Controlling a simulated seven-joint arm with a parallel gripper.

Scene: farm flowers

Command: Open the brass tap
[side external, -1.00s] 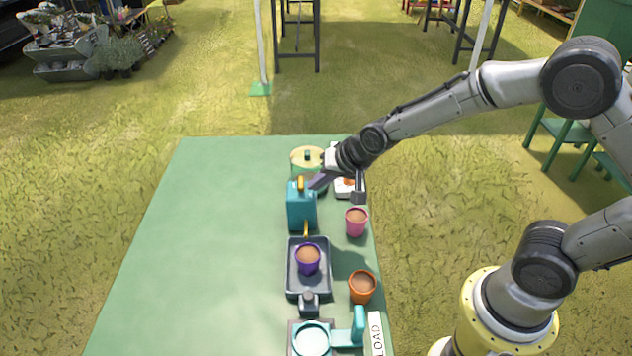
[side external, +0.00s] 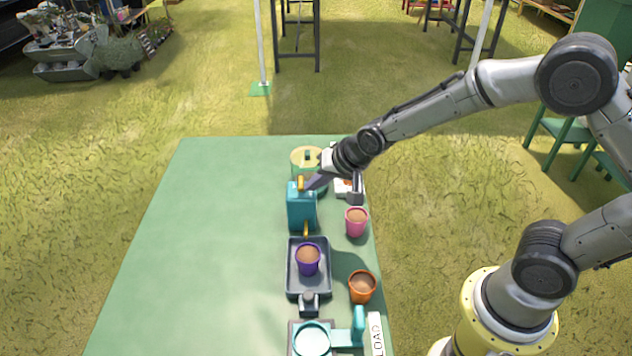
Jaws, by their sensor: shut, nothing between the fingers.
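The brass tap has a golden handle (side external: 300,184) on top of a teal tank (side external: 301,208). A small golden spout (side external: 306,229) comes out of the tank's near side. My gripper (side external: 309,185) is shut and empty, its fingertips at the right side of the handle. I cannot tell whether they touch it. A purple pot (side external: 307,260) filled with brown soil stands in the dark grey tray (side external: 292,283) below the spout.
A pink pot (side external: 356,222) and an orange pot (side external: 362,287) stand along the right edge of the green table (side external: 200,240). A green lidded container (side external: 303,158) stands behind the tank. A teal press-like device (side external: 313,339) is at the front. The table's left side is clear.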

